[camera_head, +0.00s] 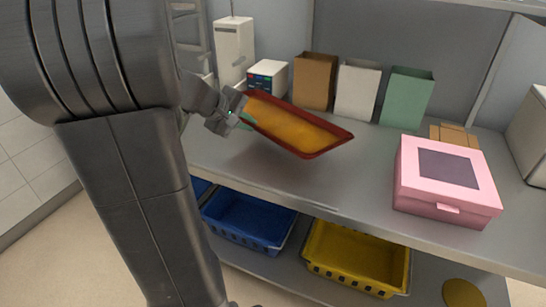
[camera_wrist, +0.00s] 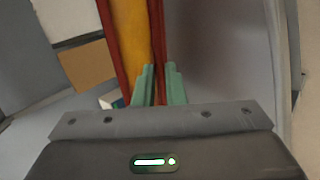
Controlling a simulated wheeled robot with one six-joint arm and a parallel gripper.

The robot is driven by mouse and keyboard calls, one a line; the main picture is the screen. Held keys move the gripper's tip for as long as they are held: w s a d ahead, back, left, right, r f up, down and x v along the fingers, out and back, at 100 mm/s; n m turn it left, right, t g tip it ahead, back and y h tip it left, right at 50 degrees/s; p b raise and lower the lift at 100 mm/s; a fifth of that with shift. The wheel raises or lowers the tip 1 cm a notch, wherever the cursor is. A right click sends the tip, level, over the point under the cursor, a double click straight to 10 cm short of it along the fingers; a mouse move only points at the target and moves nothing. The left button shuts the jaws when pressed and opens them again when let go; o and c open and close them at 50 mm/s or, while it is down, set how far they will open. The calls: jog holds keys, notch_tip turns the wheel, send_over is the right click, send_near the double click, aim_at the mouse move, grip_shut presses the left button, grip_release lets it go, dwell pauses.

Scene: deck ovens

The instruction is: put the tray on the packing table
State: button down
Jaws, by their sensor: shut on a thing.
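The tray (camera_head: 290,124) has a red rim and an orange-yellow inside. In the head view it is held tilted above the grey packing table (camera_head: 365,170), its right end lower; whether it touches the table I cannot tell. My gripper (camera_head: 246,120) is shut on the tray's near-left rim. In the wrist view the green fingertips of my gripper (camera_wrist: 158,85) pinch the red rim of the tray (camera_wrist: 131,35). My arm hides part of the table's left side.
Brown (camera_head: 315,80), white (camera_head: 356,89) and green (camera_head: 404,96) bags stand along the back. A pink box (camera_head: 445,180) sits at the right. Blue (camera_head: 247,220) and yellow (camera_head: 357,258) crates are on the shelf below. The table's front middle is clear.

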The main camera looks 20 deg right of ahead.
notch_tip(320, 180, down, 10)
jog(key=shift+w+a+r+b, duration=0.1)
jog(key=shift+b, duration=0.75)
jog(key=c, duration=1.5)
grip_release()
jog(key=p+v, duration=0.1)
jog(key=v, duration=1.1)
jog(key=b+x, duration=0.1)
jog(key=x, duration=1)
jog(key=r, duration=0.3)
jog(key=r+p, duration=0.1)
jog(key=r, duration=0.1)
jog(key=shift+w+d, duration=0.1)
jog(key=shift+d, duration=0.25)
